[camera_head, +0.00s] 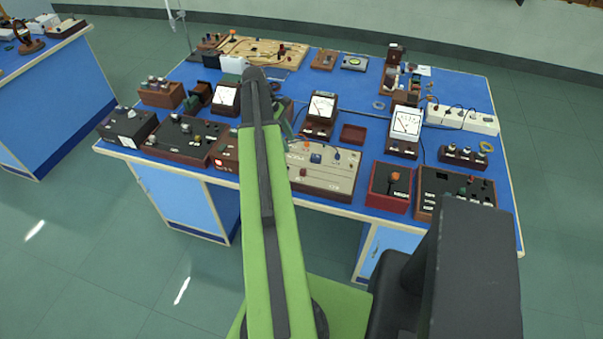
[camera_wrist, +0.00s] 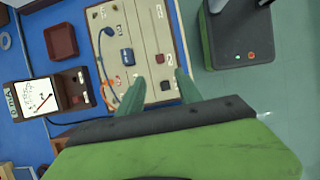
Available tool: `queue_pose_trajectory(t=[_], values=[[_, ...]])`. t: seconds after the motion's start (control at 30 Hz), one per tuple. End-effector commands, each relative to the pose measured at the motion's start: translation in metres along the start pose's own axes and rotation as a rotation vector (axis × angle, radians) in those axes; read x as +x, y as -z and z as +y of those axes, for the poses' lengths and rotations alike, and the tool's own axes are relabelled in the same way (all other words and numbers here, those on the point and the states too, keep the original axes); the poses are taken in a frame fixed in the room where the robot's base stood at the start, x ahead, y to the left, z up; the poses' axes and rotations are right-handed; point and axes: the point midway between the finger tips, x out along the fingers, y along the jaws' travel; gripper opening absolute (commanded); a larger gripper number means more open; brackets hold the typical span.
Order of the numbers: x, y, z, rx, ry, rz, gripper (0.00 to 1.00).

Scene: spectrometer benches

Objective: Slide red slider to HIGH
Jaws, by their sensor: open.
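A beige control panel (camera_head: 333,183) stands at the front middle of the blue bench; it also fills the upper middle of the wrist view (camera_wrist: 144,28). A small dark red knob (camera_wrist: 158,59), which looks like the red slider, sits on the panel just ahead of my fingers. A second dark knob (camera_wrist: 165,86) lies between the fingers in the picture. The HIGH marking is too small to read. My gripper (camera_wrist: 159,78) is open and empty above the panel's lower part. In the head view my arm covers the panel's left side, and the gripper cannot be made out.
A blue knob (camera_wrist: 127,55) and a cable (camera_wrist: 103,50) are on the panel. A meter (camera_head: 321,107) and a dark red tray (camera_head: 353,134) stand behind it. A red box (camera_head: 390,187) with an orange knob is to its right. The front bench edge is close.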

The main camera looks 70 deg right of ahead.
Motion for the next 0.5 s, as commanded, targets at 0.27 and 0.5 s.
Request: queue_pose_trajectory(t=[0.27,0.5], values=[[0.074,0.004,-0.001,0.002,0.000,0.000,0.42],[0.126,0.004,0.000,0.002,0.000,0.000,0.42]])
